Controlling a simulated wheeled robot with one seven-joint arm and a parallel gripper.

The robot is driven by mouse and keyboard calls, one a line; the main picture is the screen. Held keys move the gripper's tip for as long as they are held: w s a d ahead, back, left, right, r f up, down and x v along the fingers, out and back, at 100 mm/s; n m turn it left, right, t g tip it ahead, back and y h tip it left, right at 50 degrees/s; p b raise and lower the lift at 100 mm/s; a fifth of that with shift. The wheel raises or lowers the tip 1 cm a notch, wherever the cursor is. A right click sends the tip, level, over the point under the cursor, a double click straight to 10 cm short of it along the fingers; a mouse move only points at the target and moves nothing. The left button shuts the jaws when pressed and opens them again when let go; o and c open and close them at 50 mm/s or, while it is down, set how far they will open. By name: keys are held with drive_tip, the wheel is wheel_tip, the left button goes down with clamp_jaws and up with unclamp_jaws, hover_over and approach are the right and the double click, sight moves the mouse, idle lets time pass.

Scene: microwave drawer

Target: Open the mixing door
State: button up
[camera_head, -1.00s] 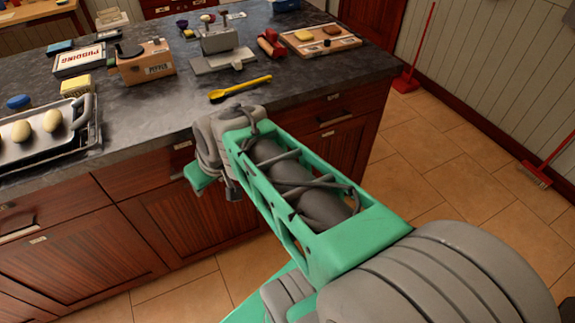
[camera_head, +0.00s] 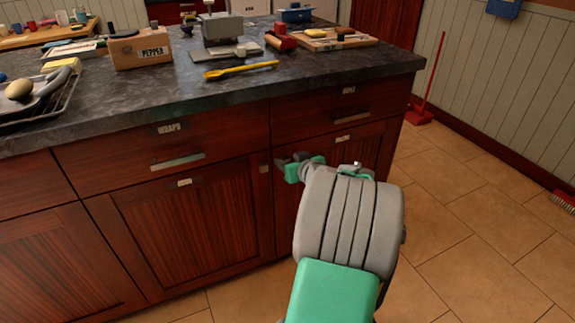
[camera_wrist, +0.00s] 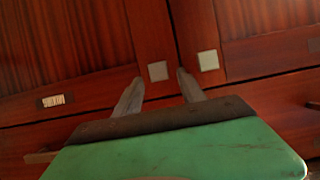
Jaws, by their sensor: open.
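The dark red mixing door (camera_head: 368,150) is the right cabinet door in the head view, under a drawer. It also shows at the left of the wrist view (camera_wrist: 65,45), which looks upside down. Its small label (camera_wrist: 55,101) there seems to read "MIXING". Its square pale knob (camera_wrist: 158,71) lies near the seam with the neighbouring door. My gripper (camera_wrist: 160,77) is open, its fingertips on either side of that knob in the picture. I cannot tell whether they touch it. In the head view my gripper (camera_head: 288,159) is at the door's upper left; my arm hides much of the door.
The left door (camera_head: 195,215) has its own square knob (camera_head: 264,168), close beside my gripper. Drawers with bar handles (camera_head: 178,161) sit above. The counter (camera_head: 130,95) overhangs and holds several objects. Tiled floor (camera_head: 480,230) is free at right.

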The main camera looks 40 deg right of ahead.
drive_tip(key=shift+w+d+f, duration=0.15)
drive_tip(key=shift+w+f, duration=0.1)
drive_tip(key=shift+w, duration=0.25)
clamp_jaws()
idle(1.1)
